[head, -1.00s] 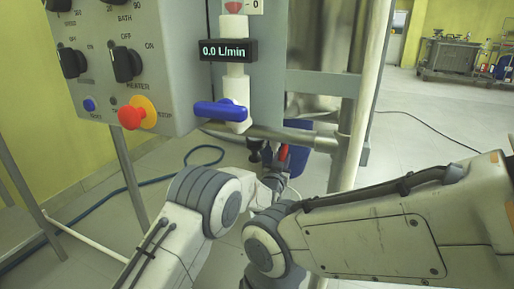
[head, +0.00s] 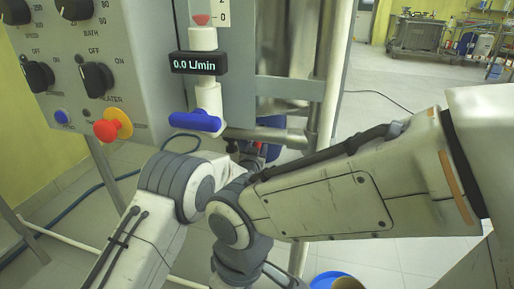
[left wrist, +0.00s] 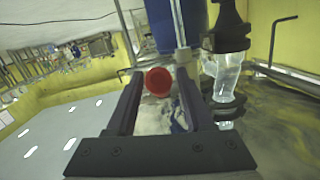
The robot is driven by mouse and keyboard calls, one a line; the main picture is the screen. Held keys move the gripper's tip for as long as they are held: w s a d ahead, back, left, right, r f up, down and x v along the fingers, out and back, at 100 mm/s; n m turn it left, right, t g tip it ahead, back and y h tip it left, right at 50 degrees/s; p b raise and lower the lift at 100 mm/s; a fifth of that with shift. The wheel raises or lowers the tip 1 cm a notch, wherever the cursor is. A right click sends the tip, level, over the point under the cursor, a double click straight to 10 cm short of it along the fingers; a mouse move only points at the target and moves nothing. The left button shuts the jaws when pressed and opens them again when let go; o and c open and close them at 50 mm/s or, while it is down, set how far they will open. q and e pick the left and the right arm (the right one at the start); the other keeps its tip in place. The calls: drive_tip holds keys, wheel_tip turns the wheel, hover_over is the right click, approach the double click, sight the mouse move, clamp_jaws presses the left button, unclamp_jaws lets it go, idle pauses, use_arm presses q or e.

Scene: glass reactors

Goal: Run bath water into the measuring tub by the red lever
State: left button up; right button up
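In the left wrist view a round red end (left wrist: 158,82) lies between the fingers of my left gripper (left wrist: 160,76). The fingers are apart, and I see no clear contact with it. In the head view the left gripper (head: 246,151) is mostly hidden behind its own arm. A blue-rimmed round vessel (head: 330,279), perhaps the measuring tub, is cut off at the bottom edge. My right arm crosses from the right; its gripper is not visible.
A grey control panel (head: 60,88) with black knobs and a red stop button (head: 106,130) stands at left. A flow display (head: 198,64) reads 0.0 L/min above a blue valve handle (head: 196,121). Metal posts (head: 333,80) stand close behind my arms.

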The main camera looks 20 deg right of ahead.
use_arm(q)
drive_tip(key=shift+r, duration=0.1)
drive_tip(key=shift+s+a, duration=0.1)
drive_tip(key=shift+s, duration=0.1)
drive_tip(key=p+v, duration=0.3)
drive_tip(key=v, duration=0.7)
drive_tip(key=shift+p, duration=0.35)
